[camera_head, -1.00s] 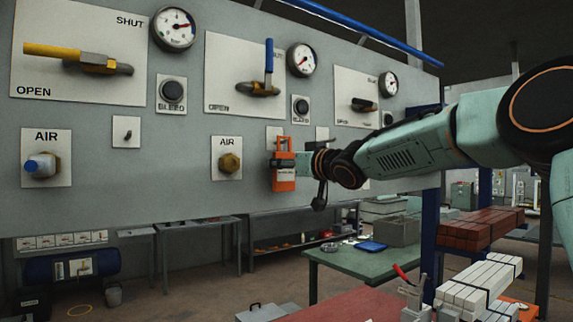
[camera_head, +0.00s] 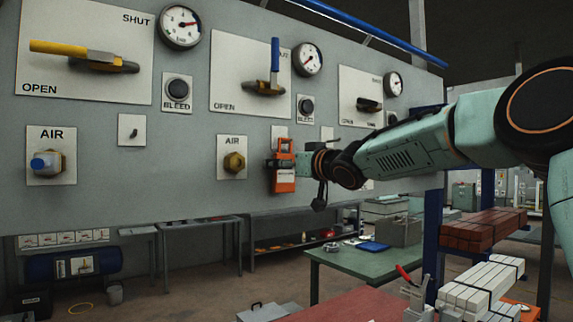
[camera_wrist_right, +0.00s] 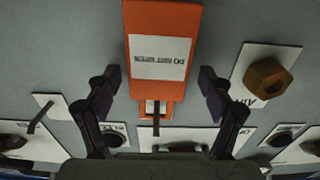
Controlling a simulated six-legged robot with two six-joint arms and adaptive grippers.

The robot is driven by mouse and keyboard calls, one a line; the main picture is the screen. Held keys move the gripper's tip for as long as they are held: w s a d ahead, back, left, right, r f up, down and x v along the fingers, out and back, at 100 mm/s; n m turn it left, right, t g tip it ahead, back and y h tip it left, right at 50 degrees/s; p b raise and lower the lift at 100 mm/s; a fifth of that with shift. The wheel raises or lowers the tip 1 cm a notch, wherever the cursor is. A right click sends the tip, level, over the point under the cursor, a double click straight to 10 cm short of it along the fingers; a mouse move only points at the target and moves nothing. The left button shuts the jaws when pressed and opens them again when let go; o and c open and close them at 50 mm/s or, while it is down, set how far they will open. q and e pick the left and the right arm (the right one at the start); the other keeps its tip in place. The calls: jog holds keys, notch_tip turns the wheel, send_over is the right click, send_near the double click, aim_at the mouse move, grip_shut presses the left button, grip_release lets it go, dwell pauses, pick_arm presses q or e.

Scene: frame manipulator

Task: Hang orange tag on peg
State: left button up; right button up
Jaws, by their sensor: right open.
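The orange tag (camera_head: 285,180) is upright against the grey panel in the head view, below a small white plate (camera_head: 279,131). In the right wrist view the tag (camera_wrist_right: 163,45) appears upside down with a white label. A dark peg (camera_wrist_right: 156,122) shows at the opening in its narrow end, over a white plate; whether the peg passes through is hard to tell. My right gripper (camera_wrist_right: 160,88) is open, with one finger on each side of the tag and a visible gap to both. My left gripper is not in view.
A brass air fitting (camera_head: 234,162) is left of the tag, and a bare small peg (camera_head: 133,130) stands farther left. Valve handles and gauges are above. A green table (camera_head: 345,262) stands below. The panel's lower face is clear.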

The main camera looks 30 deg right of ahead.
aim_at(286, 141)
jog(key=r, duration=0.3)
jog(key=shift+s+a+r, duration=0.1)
jog(key=shift+s+r, duration=0.1)
jog(key=shift+r, duration=0.2)
jog(key=shift+w+d+r, duration=0.2)
jog(key=shift+w+r, duration=0.1)
jog(key=shift+r, duration=0.4)
jog(key=shift+s+r, duration=0.15)
jog(key=shift+r, duration=0.5)
jog(key=shift+s+a+r, duration=0.1)
jog(key=shift+s+r, duration=0.05)
jog(key=shift+r, duration=0.45)
jog(key=shift+a+r, duration=0.15)
jog(key=shift+r, duration=0.45)
jog(key=shift+w+d+r, duration=0.2)
jog(key=shift+w+r, duration=0.1)
jog(key=shift+r, duration=0.15)
jog(key=shift+s+a+r, duration=0.15)
jog(key=shift+s+r, duration=0.05)
jog(key=shift+s, duration=0.05)
